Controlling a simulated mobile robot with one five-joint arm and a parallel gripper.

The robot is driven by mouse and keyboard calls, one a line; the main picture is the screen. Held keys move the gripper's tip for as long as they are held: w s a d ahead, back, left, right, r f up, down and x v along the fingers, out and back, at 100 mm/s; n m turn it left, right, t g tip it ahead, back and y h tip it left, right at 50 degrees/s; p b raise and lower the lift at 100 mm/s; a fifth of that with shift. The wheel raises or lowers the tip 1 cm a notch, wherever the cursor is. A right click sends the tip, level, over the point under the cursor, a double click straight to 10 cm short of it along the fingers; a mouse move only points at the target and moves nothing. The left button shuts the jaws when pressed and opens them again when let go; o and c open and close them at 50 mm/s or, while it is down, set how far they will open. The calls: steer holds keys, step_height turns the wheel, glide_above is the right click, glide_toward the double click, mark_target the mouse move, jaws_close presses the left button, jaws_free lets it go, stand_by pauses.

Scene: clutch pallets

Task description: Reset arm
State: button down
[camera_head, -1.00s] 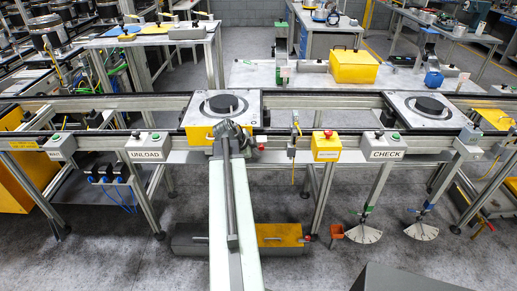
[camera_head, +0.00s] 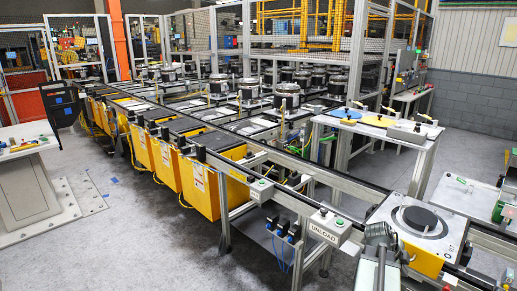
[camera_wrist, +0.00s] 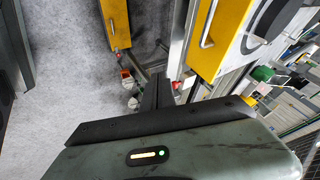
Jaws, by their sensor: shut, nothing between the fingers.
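My gripper (camera_wrist: 157,95) shows in the wrist view as dark fingers, closed together with nothing between them. The grey-green housing of my arm, with a small lit indicator, fills the bottom of that view. In the head view my arm comes up from the lower right edge, and its dark end (camera_head: 382,236) is in front of the pallet (camera_head: 445,236) by the UNLOAD box. The fingertips cannot be made out there. The pallet is a pale plate with a dark round disc (camera_head: 420,217) on it.
The UNLOAD button box (camera_head: 330,227) is on the conveyor rail, left of my arm. Yellow bins (camera_head: 205,195) line the conveyor. Grey floor (camera_head: 150,225) is open at left. A yellow front with a handle (camera_wrist: 222,40) is close in the wrist view.

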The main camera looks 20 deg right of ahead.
steer(key=w+a+f+n+t, duration=0.1)
steer(key=w+a+n+t, duration=0.25)
steer(key=w+a, duration=1.35)
steer(key=w+a+f+n+y, duration=0.1)
steer(key=w+a+n+y, duration=0.2)
steer(key=a, duration=0.7)
steer(key=w+a+f+n, duration=0.1)
steer(key=w+a+n, duration=0.4)
steer(key=a, duration=0.5)
steer(key=s+a+f+n+g+y, duration=0.1)
steer(key=s+a+n+y, duration=0.1)
steer(key=a+n, duration=0.7)
steer(key=s+a+n+g+y, duration=0.1)
steer(key=s+a+n+y, duration=0.1)
steer(key=a+n, duration=0.7)
steer(key=shift+s+f, duration=0.4)
steer(key=shift+s, duration=0.35)
steer(key=shift+d, duration=0.2)
